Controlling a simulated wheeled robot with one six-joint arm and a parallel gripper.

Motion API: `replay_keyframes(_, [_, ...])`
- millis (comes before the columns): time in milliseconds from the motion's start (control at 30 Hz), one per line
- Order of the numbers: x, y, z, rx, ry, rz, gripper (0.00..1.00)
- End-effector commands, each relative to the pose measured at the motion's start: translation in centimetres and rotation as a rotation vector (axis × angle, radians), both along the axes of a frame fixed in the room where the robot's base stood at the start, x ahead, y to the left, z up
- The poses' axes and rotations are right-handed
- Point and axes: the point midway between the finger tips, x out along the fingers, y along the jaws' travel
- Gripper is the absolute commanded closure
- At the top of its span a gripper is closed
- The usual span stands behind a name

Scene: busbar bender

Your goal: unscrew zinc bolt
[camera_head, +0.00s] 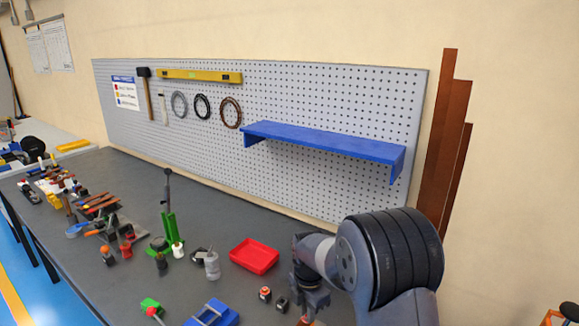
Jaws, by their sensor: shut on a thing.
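My gripper (311,300) is at the bottom edge of the head view, pointing down at the right end of the bench. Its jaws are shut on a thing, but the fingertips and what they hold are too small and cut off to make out. A bit of orange-brown shows just under the jaws at the frame edge. I cannot pick out the zinc bolt. A green tool with an upright dark lever (168,222), perhaps the busbar bender, stands on the bench, well left of my gripper.
On the grey bench (215,215), a red tray (254,256), a grey cylinder (212,265), a small orange-topped block (265,293), a dark block (282,304) and a blue item (212,314) lie left of my gripper. Tools crowd the left end. A blue shelf (325,145) juts from the pegboard (300,90).

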Motion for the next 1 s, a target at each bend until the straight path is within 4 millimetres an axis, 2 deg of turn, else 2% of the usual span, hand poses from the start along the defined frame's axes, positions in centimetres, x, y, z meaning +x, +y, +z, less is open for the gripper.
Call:
replay_keyframes(100, [-0.01,0.03,0.00,0.000,0.000,0.132,1.00])
replay_keyframes(267, [-0.01,0.04,0.00,0.000,0.000,0.254,1.00])
replay_keyframes(667, [0.00,0.05,0.00,0.000,0.000,0.298,1.00])
replay_keyframes(1000, [-0.01,0.09,0.02,0.000,0.000,0.661,1.00])
